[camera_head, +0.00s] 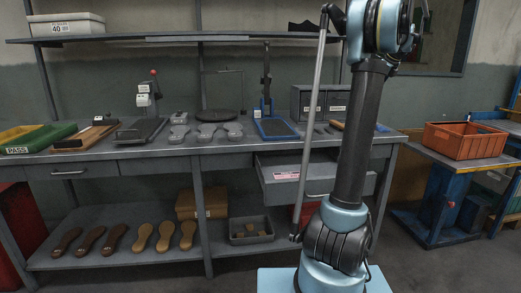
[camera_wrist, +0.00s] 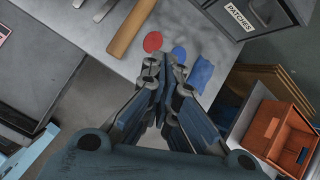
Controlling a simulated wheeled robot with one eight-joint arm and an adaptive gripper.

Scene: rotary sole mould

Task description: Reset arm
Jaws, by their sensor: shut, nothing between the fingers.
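My gripper (camera_wrist: 168,62) shows in the wrist view with its fingers together and nothing between them. Its fingertips appear over the grey workbench, just below a red round patch (camera_wrist: 153,42) and a blue oval patch (camera_wrist: 179,54). A blue sheet piece (camera_wrist: 202,76) lies to their right. I cannot tell the height of the fingertips above the bench. In the head view my arm stands upright in front of the right part of the workbench (camera_head: 240,146), and my gripper is out of the picture.
A drawer (camera_head: 318,183) under the bench is pulled out beside my arm. A wooden-handled tool (camera_wrist: 132,28) and a PATCHES box (camera_wrist: 238,14) are near the fingers. An orange crate (camera_head: 464,141) stands on the right-hand table. A shelf (camera_head: 180,37) runs above the bench.

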